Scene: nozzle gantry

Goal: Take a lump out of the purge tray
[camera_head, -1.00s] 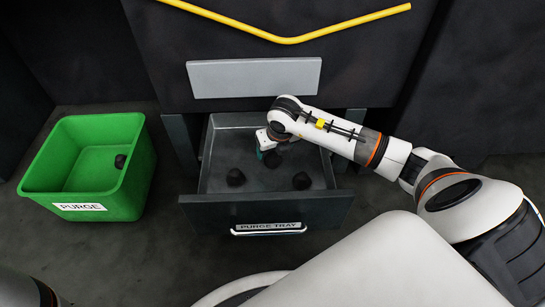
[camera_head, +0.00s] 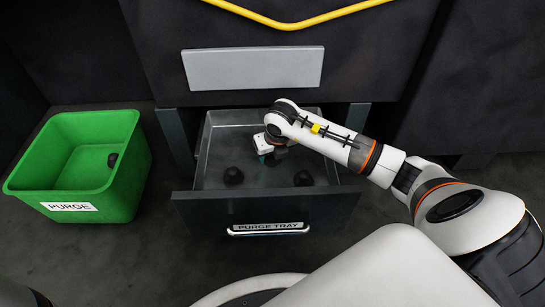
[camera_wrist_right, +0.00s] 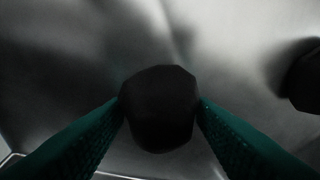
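The purge tray (camera_head: 330,208) is an open dark drawer with a "PURGE TRAY" label on its front. Two black lumps lie on its floor, a left lump (camera_head: 233,176) and a right lump (camera_head: 303,178). My right gripper (camera_head: 268,160) reaches down into the tray's middle. In the right wrist view its teal fingers (camera_wrist_right: 160,108) touch both sides of a third black lump (camera_wrist_right: 158,108), with no gap visible. Whether this lump is clear of the tray floor I cannot tell. Another lump (camera_wrist_right: 307,76) shows at the right edge there. My left gripper is not in view.
A green bin (camera_head: 125,185) labelled "PURGE" stands on the floor left of the tray, with a black lump (camera_head: 112,159) inside. A dark machine body with a grey plate (camera_head: 253,68) and a yellow bar (camera_head: 290,25) rises behind the tray. The tray's walls surround my gripper.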

